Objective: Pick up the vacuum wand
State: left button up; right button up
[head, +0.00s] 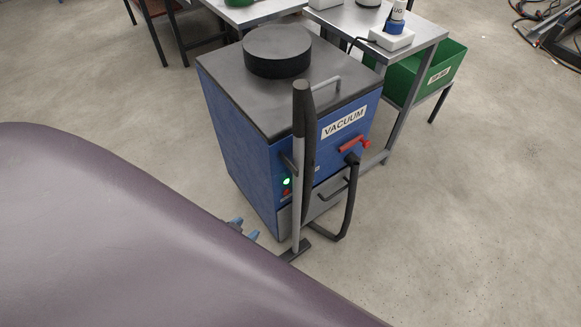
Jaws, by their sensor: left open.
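The vacuum wand (297,205) stands nearly upright against the front of the blue vacuum unit (240,150). It is a thin grey tube with a dark grip at the top and a flat dark nozzle at the floor. A black hose (348,205) runs down beside it and loops up to a port near a red handle. My left gripper (247,231) shows only as small blue fingertips, low and left of the wand, apart from it. The fingers are open and empty; the rest is hidden behind my large purple-grey arm part. My right gripper is out of view.
A black round lid (277,51) sits on the vacuum's top. A green light shows on its front. Behind it stand grey tables (415,31) with a power strip and a green bin (425,75). The concrete floor at right (470,220) is clear.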

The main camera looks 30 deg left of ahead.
aim_at(300, 90)
jog(key=j, duration=0.45)
jog(key=k+j+z, duration=0.1)
jog(key=j, duration=0.3)
jog(key=k+j, duration=0.1)
jog(key=j, duration=0.35)
jog(key=k+j+z, duration=0.1)
jog(key=j, duration=0.35)
